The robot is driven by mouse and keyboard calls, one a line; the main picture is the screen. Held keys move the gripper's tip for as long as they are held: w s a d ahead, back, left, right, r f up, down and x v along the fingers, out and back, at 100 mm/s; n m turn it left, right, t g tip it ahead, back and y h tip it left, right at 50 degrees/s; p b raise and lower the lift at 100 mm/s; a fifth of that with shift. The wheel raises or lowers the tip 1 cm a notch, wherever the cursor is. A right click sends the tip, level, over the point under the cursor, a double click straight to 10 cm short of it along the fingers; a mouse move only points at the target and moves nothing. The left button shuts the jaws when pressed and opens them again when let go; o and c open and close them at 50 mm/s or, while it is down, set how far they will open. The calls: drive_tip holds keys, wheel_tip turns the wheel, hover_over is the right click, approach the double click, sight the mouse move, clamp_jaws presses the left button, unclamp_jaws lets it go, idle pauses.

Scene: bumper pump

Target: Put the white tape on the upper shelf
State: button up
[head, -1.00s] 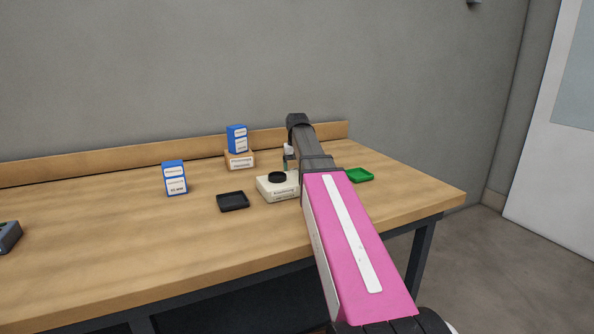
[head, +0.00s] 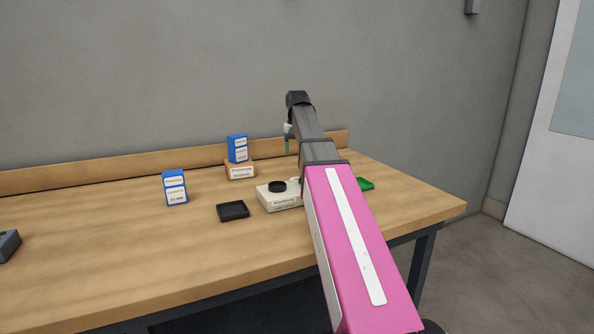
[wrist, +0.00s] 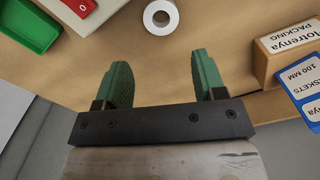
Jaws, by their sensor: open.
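The white tape (wrist: 160,18) is a small roll lying flat on the wooden tabletop, at the top middle of the wrist view. A small whitish patch beside the beige box in the head view may be it, but I cannot tell. My gripper (wrist: 163,78) is open and empty, its green fingers apart, with the tape ahead of and between the fingertip lines, not touched. In the head view my gripper (head: 288,142) is mostly hidden by my arm, above the back of the table. No upper shelf is in view.
A beige box (head: 283,203) with a black disc, a black tray (head: 233,211), a green tray (head: 366,184) and a blue box (head: 175,190) stand on the table (head: 110,235). Another blue box (head: 237,150) sits on an orange box (head: 240,173). The left tabletop is largely clear.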

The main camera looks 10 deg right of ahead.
drive_tip(key=shift+w+f+m, duration=0.1)
drive_tip(key=shift+f+m, duration=1.05)
drive_tip(key=shift+m, duration=1.6)
drive_tip(key=shift+w+f+m, duration=0.15)
drive_tip(key=shift+f+m, duration=1)
drive_tip(key=shift+m, duration=1.65)
drive_tip(key=shift+w+f+m, duration=0.1)
drive_tip(key=shift+f+m, duration=1.05)
drive_tip(key=shift+m, duration=1.6)
drive_tip(key=shift+a+f, duration=0.2)
drive_tip(key=shift+f, duration=2.45)
drive_tip(key=c, duration=0.6)
drive_tip(key=shift+c, duration=0.2)
drive_tip(key=shift+r, duration=0.15)
